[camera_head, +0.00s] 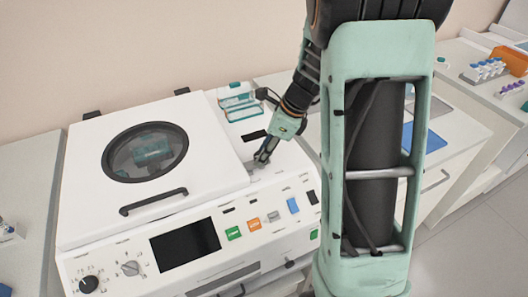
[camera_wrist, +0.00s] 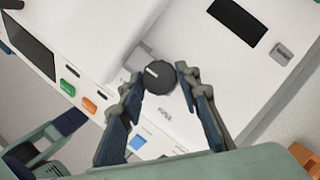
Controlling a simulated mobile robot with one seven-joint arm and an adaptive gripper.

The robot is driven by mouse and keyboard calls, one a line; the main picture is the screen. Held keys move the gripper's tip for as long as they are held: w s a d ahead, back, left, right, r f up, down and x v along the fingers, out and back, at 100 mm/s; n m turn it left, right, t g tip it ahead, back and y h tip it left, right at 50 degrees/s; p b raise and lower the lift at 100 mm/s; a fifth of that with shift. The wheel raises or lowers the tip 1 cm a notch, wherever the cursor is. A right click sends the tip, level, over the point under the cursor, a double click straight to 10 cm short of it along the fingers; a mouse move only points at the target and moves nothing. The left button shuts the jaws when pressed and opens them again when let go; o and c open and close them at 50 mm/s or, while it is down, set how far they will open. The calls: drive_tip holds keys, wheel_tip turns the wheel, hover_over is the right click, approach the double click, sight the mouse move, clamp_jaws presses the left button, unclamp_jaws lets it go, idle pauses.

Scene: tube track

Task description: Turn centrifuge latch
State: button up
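The centrifuge (camera_head: 215,165) is a white machine with a round-windowed lid, which looks shut. Its latch, a round dark knob (camera_wrist: 158,77) with a light line on its face, sits on the white top right of the lid in the wrist view. My gripper (camera_wrist: 159,72) has its two fingertips on either side of the knob, with narrow gaps showing. The fingers are apart and hold nothing that I can make out. In the head view my gripper (camera_head: 259,164) points down at the top right of the lid, and the knob is hard to see there.
The front panel has a dark screen (camera_head: 185,245), dials and green, orange and blue buttons. The lid handle (camera_head: 153,202) is left of my gripper. A teal-and-white rack (camera_head: 238,101) stands behind. Tube racks (camera_head: 484,70) are on the right bench.

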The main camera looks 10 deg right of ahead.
drive_tip(key=shift+c, duration=1.3)
drive_tip(key=n+g, duration=0.1)
drive_tip(key=n, duration=0.1)
drive_tip(key=n+p, duration=0.1)
drive_tip(key=n, duration=0.1)
drive_tip(key=shift+w+d+n+g+y, duration=0.1)
drive_tip(key=shift+w+n+g+y, duration=0.1)
drive_tip(key=shift+n+g+y, duration=0.15)
drive_tip(key=n+g+p, duration=0.1)
drive_tip(key=n+g, duration=0.1)
drive_tip(key=n, duration=0.2)
drive_tip(key=shift+w+n+p, duration=0.15)
drive_tip(key=shift+n+p, duration=0.2)
drive_tip(key=shift+p, duration=0.05)
drive_tip(key=n, duration=0.2)
drive_tip(key=n+g+h+p, duration=0.1)
drive_tip(key=n, duration=0.1)
drive_tip(key=shift+w+h, duration=0.15)
drive_tip(key=shift+h, duration=0.1)
drive_tip(key=shift+w+a+n+g+h+p, duration=0.15)
drive_tip(key=shift+n+g+h, duration=0.15)
drive_tip(key=shift+n, duration=0.8)
drive_tip(key=shift+s+a+n+g+h+p, duration=0.15)
drive_tip(key=shift+n+g+h, duration=0.15)
drive_tip(key=shift+n, duration=0.8)
drive_tip(key=shift+w, duration=0.1)
